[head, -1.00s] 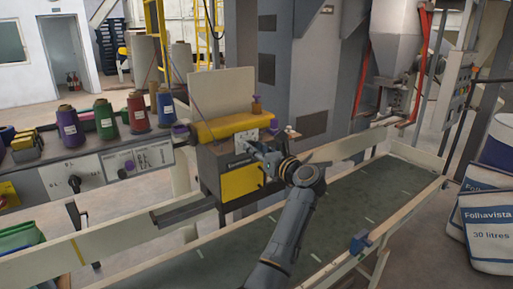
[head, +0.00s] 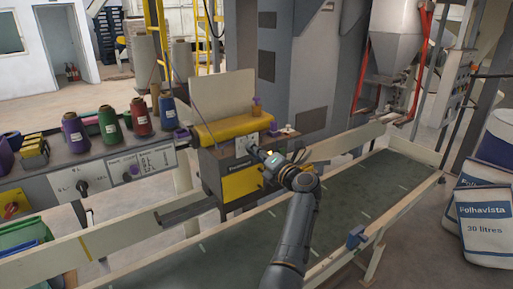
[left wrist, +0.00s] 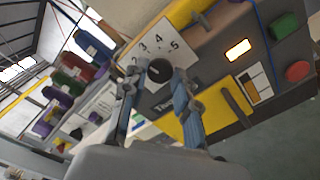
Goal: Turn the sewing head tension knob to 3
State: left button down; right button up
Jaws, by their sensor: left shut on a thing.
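The black tension knob (left wrist: 160,71) is below the digits. My left gripper (left wrist: 157,77) has its fingers on either side of the knob and is shut on it. I cannot read the knob's pointer. In the head view, my left gripper (head: 258,153) reaches the head's front face and hides the knob. My right gripper is not in view.
A lit amber button (left wrist: 238,50), a green button (left wrist: 285,27) and a red button (left wrist: 298,71) sit close by on the sewing head. Coloured thread cones (head: 110,125) stand at left. The conveyor belt (head: 345,205) is clear.

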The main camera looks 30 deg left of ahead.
pick_arm(q)
jog(key=shift+r+m+p, duration=0.1)
jog(key=shift+m+p, duration=0.5)
jog(key=shift+m, duration=0.4)
jog(key=c, duration=1)
grip_release()
jog(key=shift+w, duration=0.1)
